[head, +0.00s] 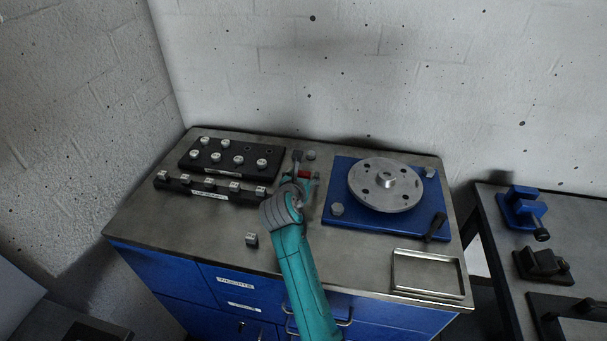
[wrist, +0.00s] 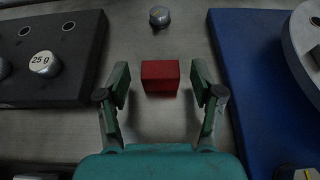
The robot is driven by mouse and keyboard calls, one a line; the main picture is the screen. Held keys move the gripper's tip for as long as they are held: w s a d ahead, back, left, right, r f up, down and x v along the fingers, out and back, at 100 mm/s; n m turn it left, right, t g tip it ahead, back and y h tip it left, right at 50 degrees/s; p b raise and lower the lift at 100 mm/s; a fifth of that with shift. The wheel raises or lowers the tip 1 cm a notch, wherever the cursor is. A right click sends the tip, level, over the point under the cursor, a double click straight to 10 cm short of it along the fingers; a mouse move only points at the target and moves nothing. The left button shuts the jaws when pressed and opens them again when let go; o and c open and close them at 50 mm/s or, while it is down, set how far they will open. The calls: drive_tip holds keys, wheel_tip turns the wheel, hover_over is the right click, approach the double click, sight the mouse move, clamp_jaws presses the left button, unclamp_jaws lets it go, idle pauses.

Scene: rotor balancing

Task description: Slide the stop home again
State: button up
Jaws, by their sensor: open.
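A small red block (head: 304,174) stands on the grey bench top, between the black weight rack and the blue base plate. In the wrist view the red block (wrist: 160,76) lies between the tips of my gripper (wrist: 159,88), with a gap on each side. My gripper (head: 300,181) is open and empty, and points down at the bench. The grey rotor disc (head: 370,194) with several holes is mounted on the blue plate (head: 340,220). A black lever-like piece (head: 436,227) lies at the plate's right front corner. I cannot tell for certain which part is the stop.
A black rack (head: 188,167) holds several weights, with a lower black strip (head: 238,198) in front. A small grey knob (head: 311,155) stands behind the red block. A loose cube (head: 252,240) lies front left. A metal tray (head: 396,272) sits front right. The front middle bench is partly clear.

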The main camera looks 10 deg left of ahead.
drive_tip(key=shift+x, duration=1)
